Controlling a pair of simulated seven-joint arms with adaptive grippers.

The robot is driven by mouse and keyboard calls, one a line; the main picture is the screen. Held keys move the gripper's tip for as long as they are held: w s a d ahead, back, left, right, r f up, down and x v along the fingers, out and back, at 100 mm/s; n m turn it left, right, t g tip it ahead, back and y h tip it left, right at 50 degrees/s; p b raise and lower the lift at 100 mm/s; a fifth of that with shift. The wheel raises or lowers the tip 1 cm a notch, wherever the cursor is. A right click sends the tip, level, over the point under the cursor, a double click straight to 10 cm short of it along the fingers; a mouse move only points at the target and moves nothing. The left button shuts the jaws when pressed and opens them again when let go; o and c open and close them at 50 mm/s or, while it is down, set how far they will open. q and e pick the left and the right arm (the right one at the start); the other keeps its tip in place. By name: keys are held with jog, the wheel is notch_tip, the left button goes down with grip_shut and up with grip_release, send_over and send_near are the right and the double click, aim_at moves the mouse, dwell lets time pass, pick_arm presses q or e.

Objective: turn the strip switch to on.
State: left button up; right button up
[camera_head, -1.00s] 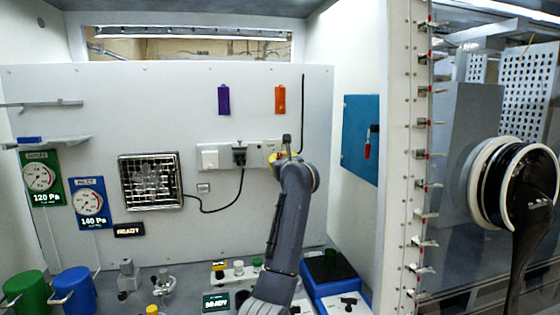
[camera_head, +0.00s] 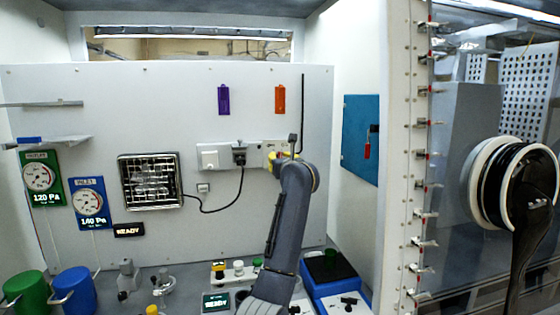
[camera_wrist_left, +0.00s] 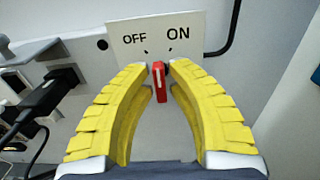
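The strip switch is a red lever (camera_wrist_left: 159,84) below a white plate (camera_wrist_left: 155,30) lettered OFF on the left and ON on the right. The lever stands nearly upright in the left wrist view, its top leaning slightly toward OFF. My left gripper (camera_wrist_left: 160,66) has its yellow fingertips close on both sides of the lever, with little or no gap. In the head view my left gripper (camera_head: 275,160) is at the right end of the wall strip (camera_head: 219,157), and the lever is hidden there. My right gripper is not in view.
A black plug (camera_head: 239,154) with a hanging cable sits left of the gripper. A thin black rod (camera_head: 302,110) runs up the wall to its right. A blue panel (camera_head: 360,140) is on the side wall. Bottles and a blue box (camera_head: 328,270) stand below.

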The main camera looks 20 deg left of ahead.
pick_arm(q)
jog(key=o, duration=0.3)
jog(key=v, duration=1.2)
dwell(0.4)
